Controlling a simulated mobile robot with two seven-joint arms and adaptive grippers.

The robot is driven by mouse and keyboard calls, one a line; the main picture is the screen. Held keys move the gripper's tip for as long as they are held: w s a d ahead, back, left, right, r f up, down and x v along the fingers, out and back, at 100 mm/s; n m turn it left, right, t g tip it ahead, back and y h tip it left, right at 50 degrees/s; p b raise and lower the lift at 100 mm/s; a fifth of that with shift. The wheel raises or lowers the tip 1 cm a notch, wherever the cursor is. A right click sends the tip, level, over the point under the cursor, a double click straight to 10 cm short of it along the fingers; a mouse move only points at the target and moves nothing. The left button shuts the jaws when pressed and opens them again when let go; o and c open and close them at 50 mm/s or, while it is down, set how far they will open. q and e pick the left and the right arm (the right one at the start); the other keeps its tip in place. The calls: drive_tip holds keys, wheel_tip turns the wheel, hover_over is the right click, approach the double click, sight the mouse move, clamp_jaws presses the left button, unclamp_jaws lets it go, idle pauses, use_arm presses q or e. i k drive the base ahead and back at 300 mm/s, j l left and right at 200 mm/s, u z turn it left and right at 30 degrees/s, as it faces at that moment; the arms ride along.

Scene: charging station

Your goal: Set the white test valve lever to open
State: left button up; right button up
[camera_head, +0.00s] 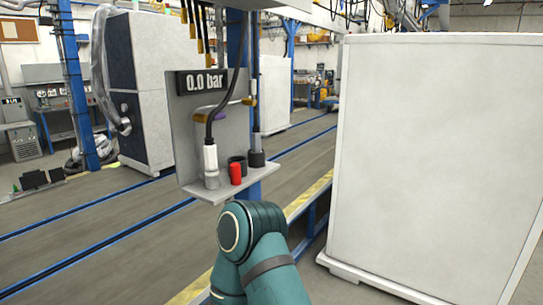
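A grey upright panel (182,131) with a small shelf (256,175) stands left of the middle, and its display (201,82) reads 0.0 bar. A pale pipe or bar with yellow ends (249,101) crosses the panel below the display. I cannot clearly make out the white valve lever or its position. A white cylindrical connector (210,158) with a black cable stands upright at the shelf's left. A teal link of my arm rises from the bottom middle, just below the shelf. Neither gripper shows.
A red cylinder (235,173) and black round holders (257,158) stand on the shelf. A large white cabinet (436,160) fills the right side. A white and dark cabinet (136,90) stands behind at left. Blue floor rails (85,206) run across open grey floor.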

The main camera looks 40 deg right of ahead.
sight(253, 87)
drive_tip(key=z, duration=1.2)
